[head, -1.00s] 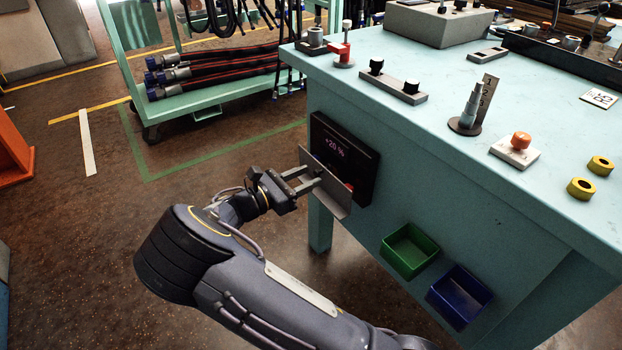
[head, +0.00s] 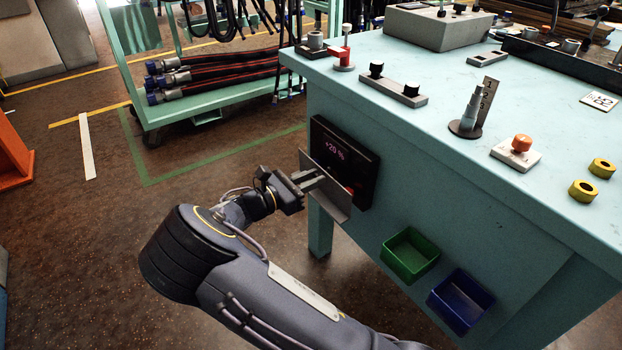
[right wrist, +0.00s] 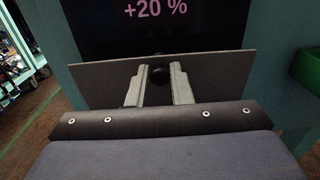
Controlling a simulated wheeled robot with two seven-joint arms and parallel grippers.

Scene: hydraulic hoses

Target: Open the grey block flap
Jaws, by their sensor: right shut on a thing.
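The grey flap (head: 337,204) is a flat plate standing out from the black display box (head: 357,168) on the bench's side. A strip of the box with a red spot shows behind the flap. My right gripper (head: 317,181) is at the flap's outer face, shut on its small dark knob. In the right wrist view the flap (right wrist: 222,70) spans the picture below the "+20 %" display, and the dark knob (right wrist: 158,74) sits between the two fingers of the gripper (right wrist: 158,82). My left gripper is not in view.
A green bin (head: 409,256) and a blue bin (head: 460,301) hang on the bench side, right of the flap. The turquoise bench top (head: 440,125) carries knobs and fittings. A hose cart (head: 200,105) stands behind left. The floor left of my arm is clear.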

